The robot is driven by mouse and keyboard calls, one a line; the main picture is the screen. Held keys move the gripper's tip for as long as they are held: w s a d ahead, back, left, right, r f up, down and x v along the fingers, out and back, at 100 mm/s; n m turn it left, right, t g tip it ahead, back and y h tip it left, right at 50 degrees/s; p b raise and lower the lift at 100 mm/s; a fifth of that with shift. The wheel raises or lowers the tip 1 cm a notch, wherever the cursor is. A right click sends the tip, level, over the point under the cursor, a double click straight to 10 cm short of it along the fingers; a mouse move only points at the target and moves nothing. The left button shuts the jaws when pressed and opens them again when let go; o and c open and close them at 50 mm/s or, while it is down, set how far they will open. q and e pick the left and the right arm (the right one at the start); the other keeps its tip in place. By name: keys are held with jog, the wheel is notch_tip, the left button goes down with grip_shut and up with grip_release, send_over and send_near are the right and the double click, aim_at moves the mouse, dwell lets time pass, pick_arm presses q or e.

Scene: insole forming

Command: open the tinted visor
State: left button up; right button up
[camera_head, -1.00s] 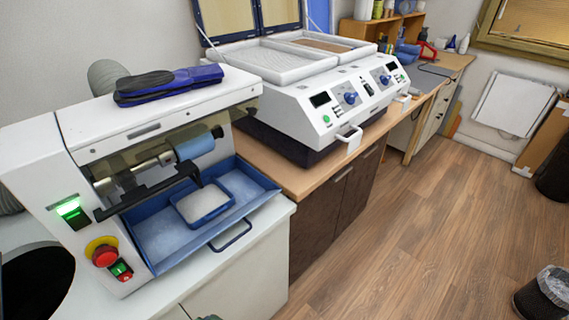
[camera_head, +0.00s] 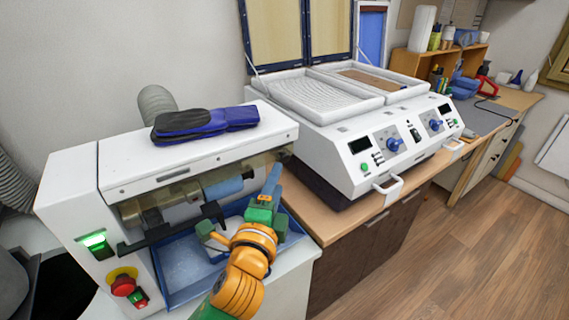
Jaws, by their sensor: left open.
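The tinted visor (camera_head: 265,163) is a see-through brownish panel across the front opening of the white grinding machine (camera_head: 75,190). It hangs down over the roller and shaft, which show through it. A black bar (camera_head: 160,238) runs along its lower edge, its right part close to my gripper. My left gripper (camera_head: 238,208) is green with an orange wrist and stands in front of the visor's right half, fingers spread and nothing seen between them. Whether a finger touches the bar I cannot tell. My right gripper is not in view.
A blue tray (camera_head: 180,278) sits below the visor, partly hidden by my arm. A white forming press (camera_head: 345,145) with raised lids stands to the right.

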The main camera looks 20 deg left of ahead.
aim_at(285, 160)
pick_arm(q)
jog(key=w, duration=0.2)
jog(key=w+p, duration=0.1)
jog(key=w, duration=0.3)
jog(key=shift+a+r+p, duration=0.15)
jog(key=shift+a+p, duration=0.2)
jog(key=shift+w, duration=0.45)
grip_shut()
